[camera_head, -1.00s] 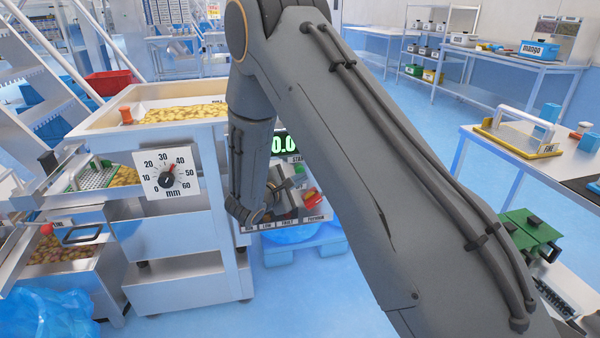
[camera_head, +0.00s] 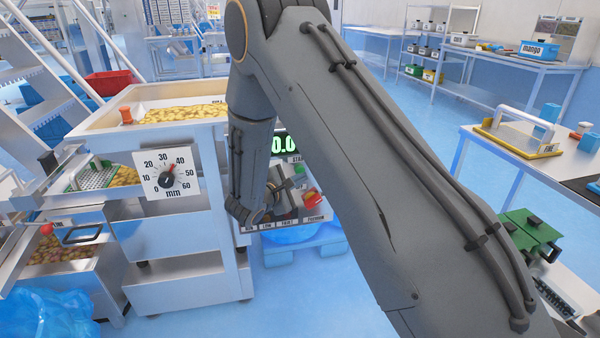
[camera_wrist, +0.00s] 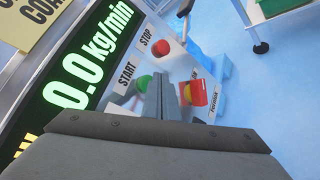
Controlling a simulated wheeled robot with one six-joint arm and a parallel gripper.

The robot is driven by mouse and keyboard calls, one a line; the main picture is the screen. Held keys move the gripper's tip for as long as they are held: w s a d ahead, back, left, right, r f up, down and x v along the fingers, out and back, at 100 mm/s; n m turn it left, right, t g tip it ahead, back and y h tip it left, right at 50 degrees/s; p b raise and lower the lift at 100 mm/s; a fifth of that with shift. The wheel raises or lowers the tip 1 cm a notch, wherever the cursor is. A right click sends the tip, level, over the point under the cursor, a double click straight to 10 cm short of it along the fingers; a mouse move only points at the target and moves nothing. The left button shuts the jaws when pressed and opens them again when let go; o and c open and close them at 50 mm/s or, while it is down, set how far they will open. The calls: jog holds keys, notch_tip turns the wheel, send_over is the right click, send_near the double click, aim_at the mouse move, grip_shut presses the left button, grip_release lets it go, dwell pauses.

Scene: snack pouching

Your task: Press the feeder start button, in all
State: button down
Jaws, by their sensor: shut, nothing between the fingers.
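The feeder panel shows a green start button (camera_wrist: 144,82) beside a START label in the wrist view. A red stop button (camera_wrist: 160,47) lies beyond it, beside a STOP label. My gripper (camera_wrist: 160,82) is shut and empty, with its fingertips just right of the green button in that view. I cannot tell whether the fingers touch the panel. In the head view my gripper (camera_head: 285,189) is at the panel, partly hidden by my arm. The green display (camera_wrist: 78,72) reads 0.0 kg/min.
A red and yellow switch (camera_wrist: 203,92) sits on the panel right of my fingers. A dial marked in mm (camera_head: 168,178) is on the machine at left, below a hopper of yellow pieces (camera_head: 185,114). Blue floor is open to the right.

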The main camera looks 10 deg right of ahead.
jog(key=shift+w, duration=0.15)
dwell(0.4)
jog(key=shift+w+b, duration=0.3)
jog(key=shift+b, duration=0.05)
jog(key=shift+w+b, duration=0.3)
jog(key=shift+w, duration=0.2)
dwell(0.7)
jog(key=shift+s, duration=0.95)
jog(key=shift+p, duration=0.3)
jog(key=shift+s+p, duration=0.6)
jog(key=shift+s, duration=1.9)
